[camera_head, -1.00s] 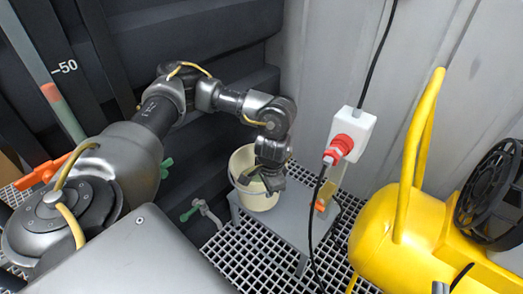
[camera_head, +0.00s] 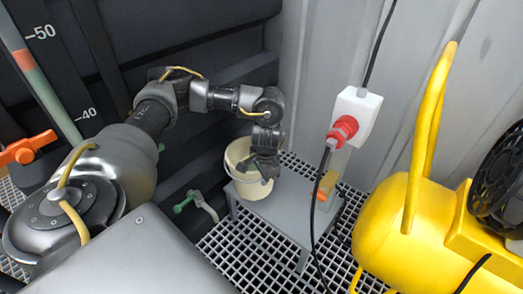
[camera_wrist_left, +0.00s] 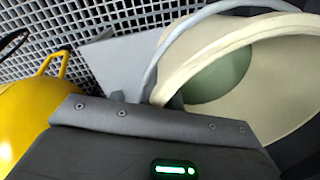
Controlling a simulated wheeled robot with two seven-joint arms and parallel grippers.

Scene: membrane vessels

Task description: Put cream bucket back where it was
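The cream bucket (camera_head: 254,190) stands upright, as far as I can tell, on a low grey platform (camera_head: 291,205) in the corner. My left gripper (camera_head: 265,170) reaches down over the bucket's right rim and hides part of its opening. In the left wrist view the bucket's rim and open mouth (camera_wrist_left: 290,75) fill the upper right, with a green patch inside and a pale handle along the rim. My gripper's fingers are too small or hidden to show whether they grip the rim. My right gripper is not in view.
A red plug in a white socket box (camera_head: 354,116) hangs right of the bucket, with a black cable crossing the platform. A yellow tank (camera_head: 395,225) stands at the right. A green-handled tap (camera_head: 190,202) is left of the platform. Grating floor (camera_head: 240,250) lies in front.

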